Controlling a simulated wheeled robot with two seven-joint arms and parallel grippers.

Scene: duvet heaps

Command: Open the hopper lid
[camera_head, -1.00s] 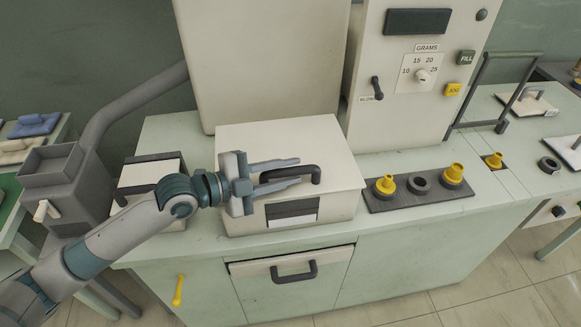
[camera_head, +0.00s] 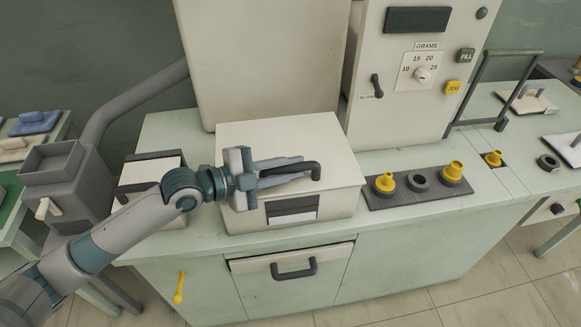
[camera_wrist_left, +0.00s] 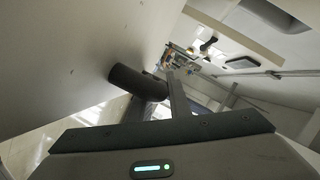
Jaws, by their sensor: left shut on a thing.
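The hopper is a cream box on the pale green counter, and its lid (camera_head: 270,137) lies flat and closed on top. A dark bar handle (camera_head: 312,166) stands along the lid's front part. My left gripper (camera_head: 298,170) reaches in from the left and is shut on this handle. In the left wrist view the dark handle (camera_wrist_left: 138,82) runs in between the fingers, beside the cream lid surface (camera_wrist_left: 65,55). The fingers hide part of the handle. My right gripper is not in view.
A cream machine with a dial (camera_head: 422,75) stands behind right. A dark strip with yellow fittings (camera_head: 420,190) lies right of the hopper. A drawer (camera_head: 292,270) is below. A grey funnel unit (camera_head: 62,180) stands left, near my arm. The floor in front is clear.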

